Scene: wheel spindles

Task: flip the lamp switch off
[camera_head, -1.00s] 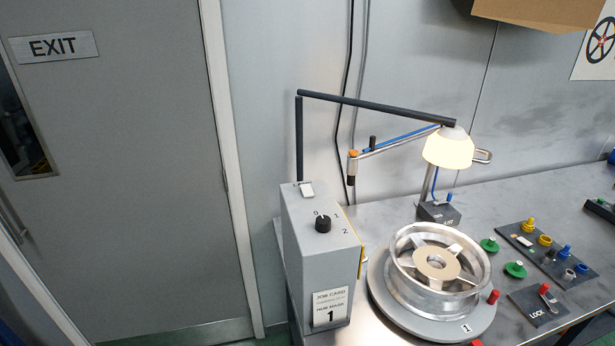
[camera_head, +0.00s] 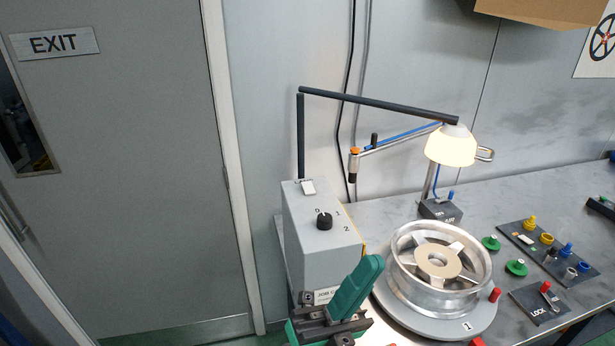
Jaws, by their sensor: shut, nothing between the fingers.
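The lamp (camera_head: 452,147) glows under its white shade, at the end of a dark bent arm that rises from a grey box (camera_head: 318,245). A small white switch (camera_head: 307,187) sits on top of this box, at the foot of the lamp's post. A black knob (camera_head: 324,221) marked 0, 1, 2 is on the same box, nearer to me. My gripper (camera_head: 368,268) is at the bottom middle, its green fingers shut and empty. In the picture it lies below and right of the switch, apart from it, covering much of the job card on the box's front.
A silver wheel (camera_head: 438,268) stands on a round base right of the box. Coloured knobs and a LOCK panel (camera_head: 538,303) lie farther right on the grey bench (camera_head: 385,216). A jointed metal arm (camera_head: 400,140) reaches under the lamp. A door is at the left.

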